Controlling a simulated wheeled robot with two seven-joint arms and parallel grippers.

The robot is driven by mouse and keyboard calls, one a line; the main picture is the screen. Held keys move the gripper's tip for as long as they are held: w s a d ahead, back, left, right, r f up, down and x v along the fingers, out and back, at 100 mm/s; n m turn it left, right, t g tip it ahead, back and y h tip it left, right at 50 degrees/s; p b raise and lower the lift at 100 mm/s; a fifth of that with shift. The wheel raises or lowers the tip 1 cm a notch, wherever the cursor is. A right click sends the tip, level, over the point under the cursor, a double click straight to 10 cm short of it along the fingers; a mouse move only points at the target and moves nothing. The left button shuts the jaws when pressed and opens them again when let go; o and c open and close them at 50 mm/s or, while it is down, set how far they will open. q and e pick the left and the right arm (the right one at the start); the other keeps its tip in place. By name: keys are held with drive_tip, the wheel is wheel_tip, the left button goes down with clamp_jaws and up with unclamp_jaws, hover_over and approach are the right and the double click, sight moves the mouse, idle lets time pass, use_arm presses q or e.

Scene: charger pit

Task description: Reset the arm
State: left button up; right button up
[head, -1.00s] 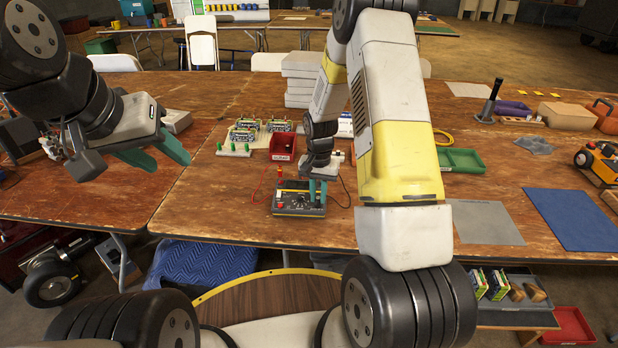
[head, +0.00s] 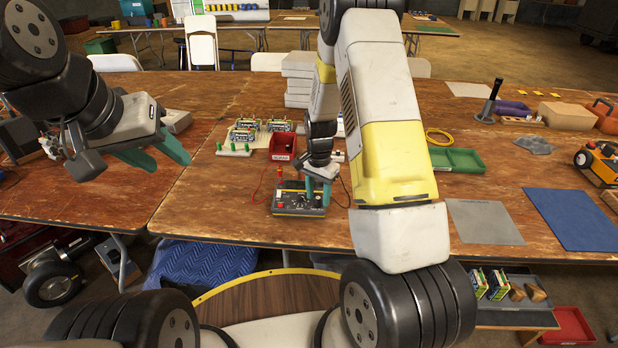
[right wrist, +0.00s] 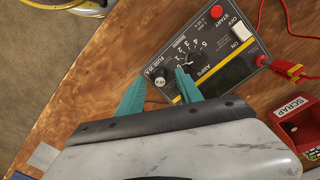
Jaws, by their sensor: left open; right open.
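My right gripper (head: 317,194) is over the right part of the black and yellow charger (head: 288,200). In the right wrist view my right gripper (right wrist: 160,90) is open, its teal fingers apart with nothing held between them. One fingertip is close to the AMPS dial (right wrist: 191,60) on the charger (right wrist: 232,62); I cannot tell whether it touches. The fuse cap (right wrist: 159,82) shows between the fingers. My left gripper (head: 172,164) is open and empty above the left part of the wooden table.
A red scrap bin (head: 283,149) stands behind the charger, beside a board with green pegs and battery-like blocks (head: 244,132). A green tray (head: 459,160), grey mat (head: 484,221) and blue mat (head: 572,219) lie to the right. Red and black leads run beside the charger.

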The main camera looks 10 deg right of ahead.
drive_tip(key=shift+r, duration=0.1)
drive_tip(key=shift+r, duration=2.9)
drive_tip(key=shift+r, duration=0.1)
drive_tip(key=s+a+r+n+t+y, duration=0.15)
drive_tip(key=s+r, duration=0.35)
drive_tip(key=r, duration=0.5)
drive_tip(key=s+r+n+t, duration=0.2)
drive_tip(key=s+r+n, duration=0.15)
drive_tip(key=r, duration=0.65)
drive_tip(key=s+r+n+t, duration=0.2)
drive_tip(key=s+r+n, duration=0.2)
drive_tip(key=s+r, duration=0.4)
drive_tip(key=s, duration=0.7)
drive_tip(key=shift+s+a+r+n+t+y, duration=0.15)
drive_tip(key=shift+s+a+n+t+y, duration=0.2)
drive_tip(key=shift+s+n, duration=0.05)
drive_tip(key=shift+w, duration=0.1)
